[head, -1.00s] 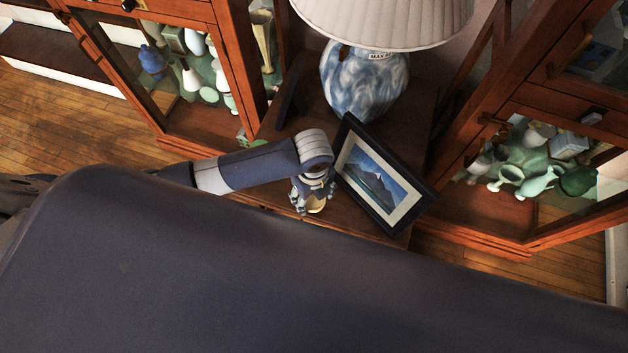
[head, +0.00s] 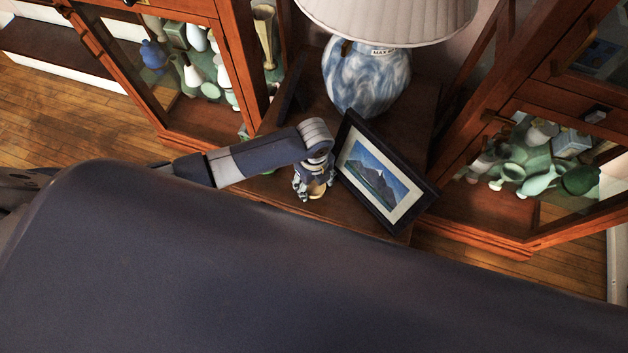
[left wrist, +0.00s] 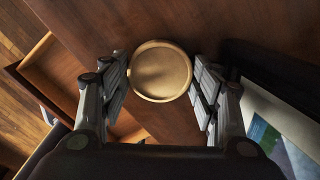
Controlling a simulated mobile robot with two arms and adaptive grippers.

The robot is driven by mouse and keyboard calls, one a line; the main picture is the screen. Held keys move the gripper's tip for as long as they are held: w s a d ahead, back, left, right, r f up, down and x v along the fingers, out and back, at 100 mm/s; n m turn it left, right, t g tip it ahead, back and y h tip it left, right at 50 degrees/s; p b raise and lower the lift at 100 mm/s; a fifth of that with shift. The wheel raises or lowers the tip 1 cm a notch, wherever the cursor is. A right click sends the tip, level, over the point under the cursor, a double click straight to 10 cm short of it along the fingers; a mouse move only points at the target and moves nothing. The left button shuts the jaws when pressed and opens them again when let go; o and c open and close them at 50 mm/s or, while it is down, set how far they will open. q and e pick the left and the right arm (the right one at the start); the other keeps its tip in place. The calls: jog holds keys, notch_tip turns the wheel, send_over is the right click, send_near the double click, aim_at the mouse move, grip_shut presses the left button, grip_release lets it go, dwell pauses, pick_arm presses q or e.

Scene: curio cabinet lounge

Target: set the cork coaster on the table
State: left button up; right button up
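In the head view the coaster (head: 317,190) shows only partly, below the gripper (head: 314,186). The dark wooden table (head: 345,217) is beneath them. I cannot tell whether the coaster touches the tabletop. My right gripper is not in view.
A framed mountain picture (head: 380,180) stands close to the right of my left gripper. A blue-and-white lamp (head: 366,82) stands behind. An open drawer (left wrist: 48,78) shows at left in the wrist view. Glass cabinets (head: 190,75) flank the table.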

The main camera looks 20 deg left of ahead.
aim_at(314, 186)
pick_arm(q)
jog(key=o, duration=0.4)
notch_tip(314, 186, up, 12)
jog(key=shift+r+p, duration=0.15)
jog(key=shift+p, duration=0.6)
